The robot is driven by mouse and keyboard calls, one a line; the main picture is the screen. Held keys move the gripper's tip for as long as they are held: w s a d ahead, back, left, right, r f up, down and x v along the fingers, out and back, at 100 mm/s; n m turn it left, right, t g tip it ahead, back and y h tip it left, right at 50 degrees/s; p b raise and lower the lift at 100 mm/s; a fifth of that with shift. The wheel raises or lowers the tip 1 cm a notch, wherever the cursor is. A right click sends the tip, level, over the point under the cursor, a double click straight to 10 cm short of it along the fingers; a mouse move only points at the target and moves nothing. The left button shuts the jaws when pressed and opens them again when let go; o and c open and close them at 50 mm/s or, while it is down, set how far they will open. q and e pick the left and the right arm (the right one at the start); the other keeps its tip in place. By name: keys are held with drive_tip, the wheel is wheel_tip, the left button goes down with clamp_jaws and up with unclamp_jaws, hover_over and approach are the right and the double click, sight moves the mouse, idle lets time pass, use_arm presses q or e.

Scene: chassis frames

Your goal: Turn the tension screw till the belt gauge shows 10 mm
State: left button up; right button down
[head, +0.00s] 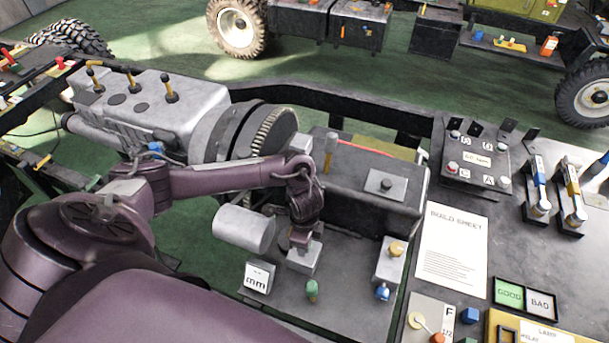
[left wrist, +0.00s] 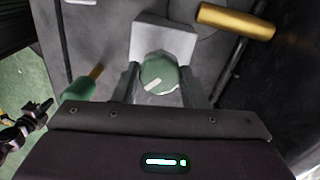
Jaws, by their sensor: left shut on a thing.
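The tension screw shows in the left wrist view as a round green knob (left wrist: 158,74) with a white mark pointing to the lower left. It sits on a light grey block (left wrist: 165,38), which also shows in the head view (head: 304,260). My left gripper (left wrist: 160,84) is shut on the knob, with one finger on each side. In the head view my left gripper (head: 302,236) points down over the block and hides the knob. The belt gauge (head: 257,278) is a white tilted display lettered "mm"; its number is too small to read. My right gripper is not in view.
A dark box (head: 365,190) stands behind. A build sheet (head: 452,250) lies on the right bench.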

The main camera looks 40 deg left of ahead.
use_arm(q)
drive_tip(key=m+b, duration=0.1)
drive_tip(key=m, duration=0.3)
drive_tip(key=shift+m, duration=0.3)
drive_tip(key=shift+m+b, duration=0.5)
drive_tip(key=shift+m, duration=1.4)
drive_tip(key=shift+r, duration=0.1)
drive_tip(key=o, duration=1)
drive_tip(key=shift+c, duration=0.2)
